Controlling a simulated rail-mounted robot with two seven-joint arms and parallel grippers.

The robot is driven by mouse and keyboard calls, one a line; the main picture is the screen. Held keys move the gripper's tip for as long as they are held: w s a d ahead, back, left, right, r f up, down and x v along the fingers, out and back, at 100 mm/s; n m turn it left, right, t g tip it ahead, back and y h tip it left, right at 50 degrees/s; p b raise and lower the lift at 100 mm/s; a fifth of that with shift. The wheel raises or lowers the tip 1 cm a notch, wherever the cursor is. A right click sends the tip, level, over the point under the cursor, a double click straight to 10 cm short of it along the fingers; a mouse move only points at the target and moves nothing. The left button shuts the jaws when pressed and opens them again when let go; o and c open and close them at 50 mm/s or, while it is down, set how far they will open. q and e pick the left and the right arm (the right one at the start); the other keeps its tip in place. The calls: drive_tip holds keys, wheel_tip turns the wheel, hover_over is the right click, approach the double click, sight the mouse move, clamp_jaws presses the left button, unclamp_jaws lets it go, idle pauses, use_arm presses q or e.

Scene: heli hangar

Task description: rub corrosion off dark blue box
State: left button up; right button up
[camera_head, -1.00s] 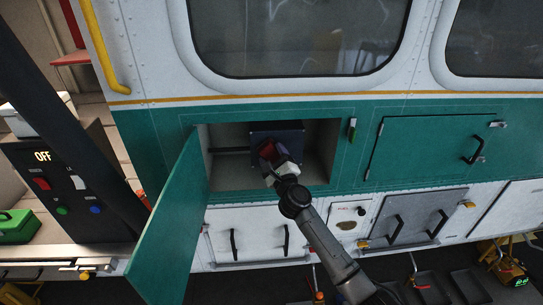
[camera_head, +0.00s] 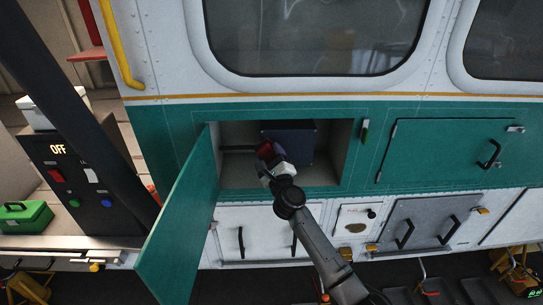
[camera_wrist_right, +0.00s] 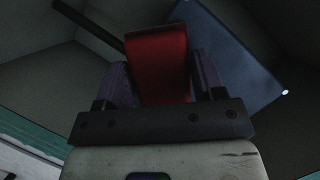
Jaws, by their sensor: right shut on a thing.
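The dark blue box (camera_head: 291,138) sits at the back of the open compartment in the green side panel. It also shows in the right wrist view (camera_wrist_right: 238,60), behind the gripper. My right gripper (camera_head: 268,153) is inside the compartment opening, in front of the box's left part. It is shut on a red block (camera_wrist_right: 158,62), which sits between its two fingers. The block is close to the box face; I cannot tell whether it touches. No corrosion can be made out on the visible part of the box. My left gripper is not in view.
The open green door (camera_head: 183,222) hangs to the left of the compartment. A dark pipe (camera_wrist_right: 88,25) runs inside at the left. A closed green hatch (camera_head: 440,150) is to the right. A control panel (camera_head: 80,180) and a green toolbox (camera_head: 25,217) stand at far left.

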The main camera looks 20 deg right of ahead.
drive_tip(key=s+p, duration=0.1)
drive_tip(key=s, duration=0.1)
drive_tip(key=s+a+p, duration=0.1)
drive_tip(key=s+p, duration=0.1)
drive_tip(key=shift+a+r, duration=0.1)
drive_tip(key=shift+r, duration=0.1)
drive_tip(key=shift+s+a+f+p, duration=0.15)
drive_tip(key=shift+s+a+p, duration=0.05)
drive_tip(key=shift+s+p, duration=0.5)
drive_tip(key=s+p, duration=0.1)
drive_tip(key=s+a+p, duration=0.1)
drive_tip(key=s, duration=0.1)
drive_tip(key=shift+d, duration=0.1)
idle(0.4)
